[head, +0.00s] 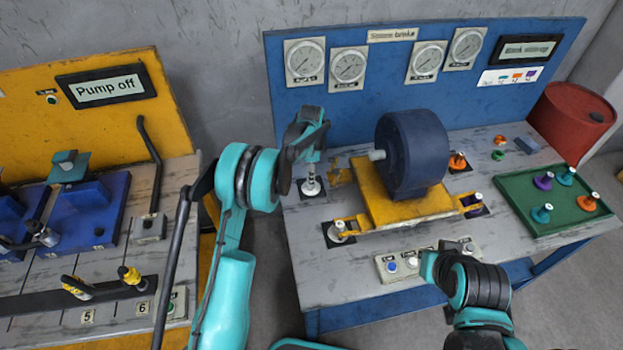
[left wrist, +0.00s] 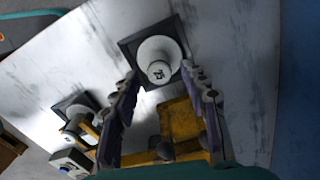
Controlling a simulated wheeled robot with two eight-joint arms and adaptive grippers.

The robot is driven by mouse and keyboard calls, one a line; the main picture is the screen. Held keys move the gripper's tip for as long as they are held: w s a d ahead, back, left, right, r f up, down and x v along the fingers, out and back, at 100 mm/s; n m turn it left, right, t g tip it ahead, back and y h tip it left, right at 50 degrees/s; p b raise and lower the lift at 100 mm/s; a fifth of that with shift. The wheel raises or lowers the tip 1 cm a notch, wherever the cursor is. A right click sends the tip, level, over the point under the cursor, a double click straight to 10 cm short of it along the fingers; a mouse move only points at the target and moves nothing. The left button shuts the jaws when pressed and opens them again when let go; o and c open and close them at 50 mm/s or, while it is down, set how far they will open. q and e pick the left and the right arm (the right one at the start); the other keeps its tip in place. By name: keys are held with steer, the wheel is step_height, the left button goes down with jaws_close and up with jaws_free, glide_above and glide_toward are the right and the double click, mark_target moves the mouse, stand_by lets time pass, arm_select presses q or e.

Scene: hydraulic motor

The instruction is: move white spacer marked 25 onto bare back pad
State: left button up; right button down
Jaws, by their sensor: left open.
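A white spacer (head: 311,183) stands upright on the dark back left pad (head: 317,194) of the workbench, beside the yellow motor base. In the left wrist view the spacer (left wrist: 158,50) shows from above, with a dark mark on its top that looks like 25. The dark square pad (left wrist: 130,49) shows around its flange. My left gripper (head: 312,160) is directly above the spacer. In the wrist view its open fingers (left wrist: 158,72) are spread on either side of the spacer's top, with no clear contact. My right gripper (head: 434,266) is low at the bench front; its fingers are unclear.
The dark blue motor (head: 412,150) sits on the yellow base (head: 405,205). A green tray (head: 545,205) holds several coloured spacers.

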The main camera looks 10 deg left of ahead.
arm_select(q)
step_height(320, 180, up, 8)
steer(key=shift+f+p, duration=0.2)
steer(key=shift+p, duration=0.7)
steer(key=s+a+r+n+t, duration=0.25)
steer(key=s+r+n, duration=0.45)
steer(key=s+r, duration=0.8)
steer(key=s+a+n+t, duration=0.1)
steer(key=s+n+t, duration=0.3)
steer(key=s, duration=1.5)
steer(key=n, duration=0.4)
steer(key=shift+s+a+f+n+t, duration=0.2)
steer(key=shift+f+n+t, duration=0.1)
steer(key=shift+n+t, duration=0.1)
